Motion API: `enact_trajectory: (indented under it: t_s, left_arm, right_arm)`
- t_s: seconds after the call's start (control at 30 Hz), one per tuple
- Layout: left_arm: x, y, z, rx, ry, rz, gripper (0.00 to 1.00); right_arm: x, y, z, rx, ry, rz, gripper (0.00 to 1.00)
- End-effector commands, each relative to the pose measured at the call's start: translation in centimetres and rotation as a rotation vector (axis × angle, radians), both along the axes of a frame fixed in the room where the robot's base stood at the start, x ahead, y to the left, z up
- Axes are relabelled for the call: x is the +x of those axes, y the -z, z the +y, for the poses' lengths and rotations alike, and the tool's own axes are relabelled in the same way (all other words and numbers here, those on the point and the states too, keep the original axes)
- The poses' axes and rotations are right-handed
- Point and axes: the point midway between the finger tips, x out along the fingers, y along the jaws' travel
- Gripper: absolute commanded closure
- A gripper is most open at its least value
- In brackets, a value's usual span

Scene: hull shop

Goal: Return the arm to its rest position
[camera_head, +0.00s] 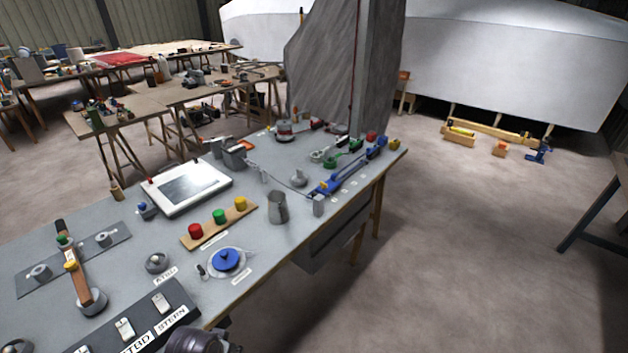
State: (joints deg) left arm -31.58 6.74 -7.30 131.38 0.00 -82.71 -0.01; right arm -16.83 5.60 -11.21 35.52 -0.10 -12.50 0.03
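No gripper fingers show in the head view. A dark rounded part at the bottom edge, left of centre, looks like a piece of my own arm; its fingers, if any, are out of frame. The grey workbench (262,293) runs from the lower left to the upper right. Nothing in view is seen held by a gripper.
The bench carries a white-framed panel (188,187), a board with red, green and yellow buttons (218,217), a metal cup (277,207), a blue knob (226,259), switches labelled STBD and STERN, and a blue clamp rail (347,172). Floor at right (450,260) is clear.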

Motion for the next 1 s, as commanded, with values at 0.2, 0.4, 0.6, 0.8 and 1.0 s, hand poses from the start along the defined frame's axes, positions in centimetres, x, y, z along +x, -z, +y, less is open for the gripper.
enact_trajectory:
  t_s: [0.2,0.4,0.6,0.8,1.0]
  left_arm:
    - [0.4,5.6,0.0,0.002,0.003,0.020,0.68]
    - [0.2,10.8,0.0,0.005,0.006,0.037,0.68]
    - [-0.5,15.9,0.2,0.008,0.009,0.053,0.68]
    - [-1.7,20.8,0.4,0.011,0.012,0.069,0.68]
    - [-3.5,25.4,0.8,0.014,0.015,0.084,0.68]
  right_arm:
    - [0.0,0.0,0.0,0.000,0.000,0.000,0.60]
    - [0.0,0.0,0.0,0.000,0.000,0.000,0.60]
    - [0.0,0.0,0.0,0.000,0.000,0.000,0.60]
    - [0.0,0.0,0.0,0.000,0.000,0.000,0.60]
    - [0.0,0.0,0.0,0.000,0.000,0.000,0.60]
